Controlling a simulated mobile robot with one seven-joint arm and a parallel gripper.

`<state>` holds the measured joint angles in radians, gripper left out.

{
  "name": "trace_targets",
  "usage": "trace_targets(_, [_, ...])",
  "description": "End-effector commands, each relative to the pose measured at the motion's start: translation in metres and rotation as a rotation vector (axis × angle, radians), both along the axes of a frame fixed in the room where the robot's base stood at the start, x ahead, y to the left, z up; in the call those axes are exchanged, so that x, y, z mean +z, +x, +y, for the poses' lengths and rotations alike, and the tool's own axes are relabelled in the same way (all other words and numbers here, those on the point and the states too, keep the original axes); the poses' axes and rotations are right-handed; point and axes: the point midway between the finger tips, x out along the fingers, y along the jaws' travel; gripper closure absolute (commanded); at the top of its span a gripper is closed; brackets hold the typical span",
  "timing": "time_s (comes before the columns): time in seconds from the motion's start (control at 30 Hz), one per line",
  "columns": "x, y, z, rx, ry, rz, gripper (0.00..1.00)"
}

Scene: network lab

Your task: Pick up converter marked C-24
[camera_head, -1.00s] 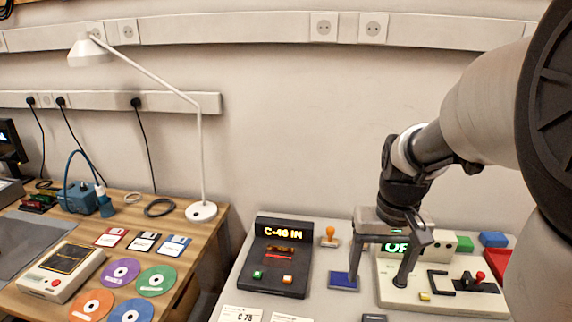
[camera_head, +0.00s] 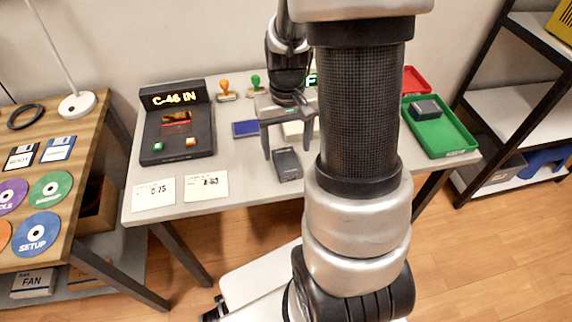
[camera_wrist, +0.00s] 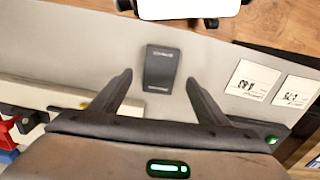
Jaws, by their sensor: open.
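A small dark box-shaped converter (camera_head: 287,164) lies on the grey table near its front edge, right of two paper cards. Its pale label is too small to read. In the wrist view the same converter (camera_wrist: 160,66) shows ahead of and between my fingertips. My gripper (camera_head: 288,150) is open and empty, fingers pointing down, close to the converter; the open fingers (camera_wrist: 159,78) also show in the wrist view. I cannot tell how far above it they are. Another dark box (camera_head: 425,108) sits in a green tray (camera_head: 452,143); its marking is not readable.
A black console (camera_head: 178,132) showing "C-46 IN" stands at the left. Paper cards (camera_head: 153,193) lie in front of it. A blue pad (camera_head: 246,128) and stamps (camera_head: 226,90) are behind. A beige device is mostly hidden by my arm. A red tray (camera_head: 416,80) is at the back right.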

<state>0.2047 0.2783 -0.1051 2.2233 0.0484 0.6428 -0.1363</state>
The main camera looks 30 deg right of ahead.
Motion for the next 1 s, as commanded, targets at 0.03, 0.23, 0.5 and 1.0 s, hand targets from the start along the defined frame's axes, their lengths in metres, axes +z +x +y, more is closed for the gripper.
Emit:
trace_targets(0.03, [-0.002, 0.0, 0.0, 0.0, 0.0, 0.001, 0.31])
trace_targets(0.23, [-0.02, 0.0, 0.0, 0.0, 0.0, 0.002, 0.31])
trace_targets(0.5, [-0.054, 0.0, 0.0, -0.001, -0.001, 0.001, 0.31])
trace_targets(1.0, [-0.053, 0.0, 0.0, -0.001, -0.001, -0.001, 0.82])
